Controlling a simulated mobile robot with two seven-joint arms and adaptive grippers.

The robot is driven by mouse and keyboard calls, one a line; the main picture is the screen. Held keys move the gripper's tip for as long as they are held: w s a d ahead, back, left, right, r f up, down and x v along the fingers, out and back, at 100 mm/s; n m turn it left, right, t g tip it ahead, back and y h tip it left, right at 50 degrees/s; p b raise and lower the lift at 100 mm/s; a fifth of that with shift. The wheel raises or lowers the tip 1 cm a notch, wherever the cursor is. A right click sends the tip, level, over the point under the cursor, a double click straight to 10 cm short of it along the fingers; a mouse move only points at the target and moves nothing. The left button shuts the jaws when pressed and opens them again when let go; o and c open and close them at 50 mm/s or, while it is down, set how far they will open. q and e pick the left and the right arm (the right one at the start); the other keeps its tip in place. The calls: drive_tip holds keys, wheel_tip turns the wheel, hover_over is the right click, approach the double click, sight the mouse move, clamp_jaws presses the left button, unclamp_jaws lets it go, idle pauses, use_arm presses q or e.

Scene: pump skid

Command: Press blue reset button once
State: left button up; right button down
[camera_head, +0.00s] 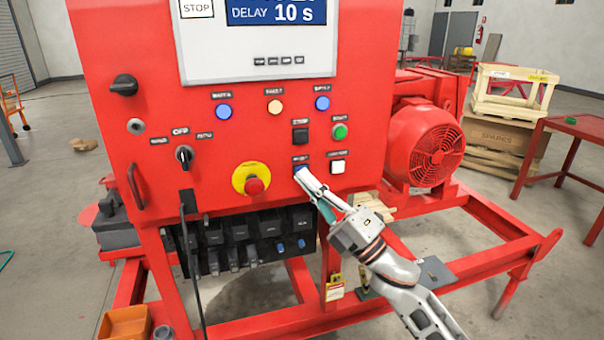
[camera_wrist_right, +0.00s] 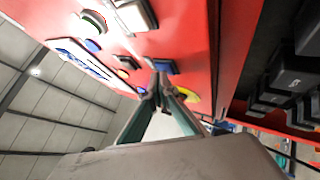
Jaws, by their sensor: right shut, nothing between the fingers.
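The blue reset button (camera_head: 299,169) is a small square on the red panel, under a dark label, right of the emergency stop. It also shows in the right wrist view (camera_wrist_right: 166,66), just beyond my fingertips. My right gripper (camera_head: 305,177) is shut and empty, its fingertips at the button and covering part of it. I cannot tell whether they touch it or whether it is pushed in. My left gripper is not in view.
The red emergency stop (camera_head: 254,186) on its yellow ring is left of my fingertips. A white square button (camera_head: 337,167), a black square button (camera_head: 300,136) and a green button (camera_head: 340,132) are close by. A display (camera_head: 262,12) reads "DELAY 10 s". Dark connectors (camera_head: 240,236) sit below the panel.

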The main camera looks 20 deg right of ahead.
idle(0.6)
drive_tip(key=shift+s, duration=0.75)
drive_tip(key=shift+s, duration=0.1)
drive_tip(key=s+p, duration=0.1)
drive_tip(key=s, duration=0.3)
drive_tip(key=shift+s+d, duration=0.15)
drive_tip(key=shift+s, duration=0.25)
wheel_tip(320, 180, down, 15)
drive_tip(key=d+m+h, duration=0.3)
drive_tip(key=m+h, duration=0.4)
drive_tip(key=m, duration=0.3)
drive_tip(key=s+f+m+g+h, duration=0.1)
drive_tip(key=s+f+m+g, duration=0.2)
drive_tip(key=s+f, duration=0.3)
drive_tip(key=s+f+m+g+h, duration=0.2)
drive_tip(key=s+f+m, duration=0.3)
drive_tip(key=f, duration=1)
drive_tip(key=s+f+m+g+h, duration=0.1)
drive_tip(key=s+f+m+g, duration=0.2)
drive_tip(key=s+f, duration=0.5)
wheel_tip(320, 180, down, 2)
drive_tip(key=shift+s+f+m+g+h, duration=0.3)
drive_tip(key=shift+s+m+h, duration=0.1)
drive_tip(key=shift+m, duration=0.2)
